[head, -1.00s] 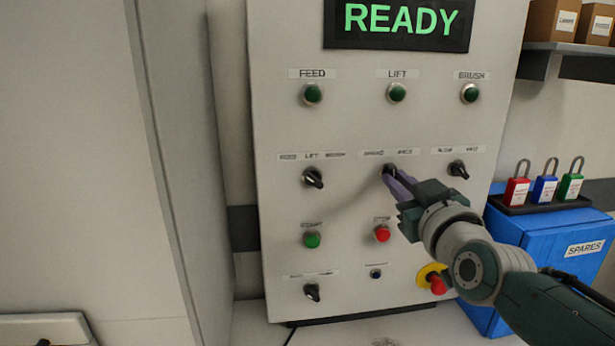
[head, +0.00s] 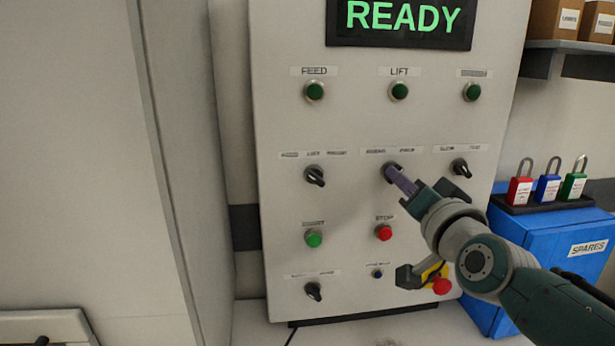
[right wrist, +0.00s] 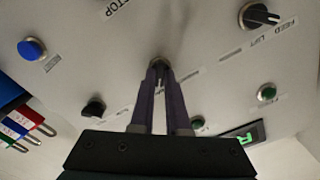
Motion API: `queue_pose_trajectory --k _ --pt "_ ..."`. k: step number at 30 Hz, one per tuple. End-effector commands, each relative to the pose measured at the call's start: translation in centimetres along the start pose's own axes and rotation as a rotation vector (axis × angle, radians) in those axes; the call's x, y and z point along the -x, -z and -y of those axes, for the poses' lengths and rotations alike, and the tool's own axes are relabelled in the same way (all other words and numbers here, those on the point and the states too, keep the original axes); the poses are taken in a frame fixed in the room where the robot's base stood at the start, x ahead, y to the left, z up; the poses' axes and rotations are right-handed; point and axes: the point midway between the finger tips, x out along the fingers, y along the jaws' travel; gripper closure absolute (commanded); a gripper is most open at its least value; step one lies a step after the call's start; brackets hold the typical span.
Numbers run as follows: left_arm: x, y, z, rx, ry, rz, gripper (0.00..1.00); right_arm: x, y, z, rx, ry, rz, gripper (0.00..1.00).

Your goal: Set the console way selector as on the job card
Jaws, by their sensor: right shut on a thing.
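The console (head: 350,130) is a light upright panel with buttons and several black selector knobs. My right gripper (head: 394,174) is at the middle selector (head: 387,169), its purple fingers shut on the knob. In the right wrist view the two fingers meet at this selector (right wrist: 157,62). The fingers mostly hide the knob, so its pointer direction cannot be told. The small label above it (head: 390,151) is too blurred to read surely. Other selectors sit to its left (head: 314,175), right (head: 460,168) and lower left (head: 313,291). No job card is identifiable. My left gripper is not in view.
A display (head: 402,18) reads READY. A red STOP button (head: 383,232) is just below the held selector. A red emergency button (head: 441,286) on yellow is below my right wrist. A blue SPARES box (head: 545,255) with red, blue and green padlocks stands at the right.

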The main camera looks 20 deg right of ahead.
Motion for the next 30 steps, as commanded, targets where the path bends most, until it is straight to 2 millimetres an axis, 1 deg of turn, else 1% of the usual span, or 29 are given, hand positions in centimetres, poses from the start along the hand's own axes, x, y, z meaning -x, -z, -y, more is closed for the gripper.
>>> queue_pose_trajectory --k 9,25,26,30 --pt "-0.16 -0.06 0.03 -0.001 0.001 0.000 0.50 0.00 0.03 0.03 -0.114 0.001 -0.001 1.00" --pt "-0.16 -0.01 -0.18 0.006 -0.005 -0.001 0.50 -0.01 0.05 0.05 -0.132 0.001 -0.001 1.00" --pt "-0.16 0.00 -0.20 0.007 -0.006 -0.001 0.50 -0.01 0.05 0.05 -0.132 0.001 -0.001 0.83" --pt "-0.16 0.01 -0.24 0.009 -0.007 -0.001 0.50 -0.01 0.04 0.04 -0.132 0.001 -0.001 0.67"
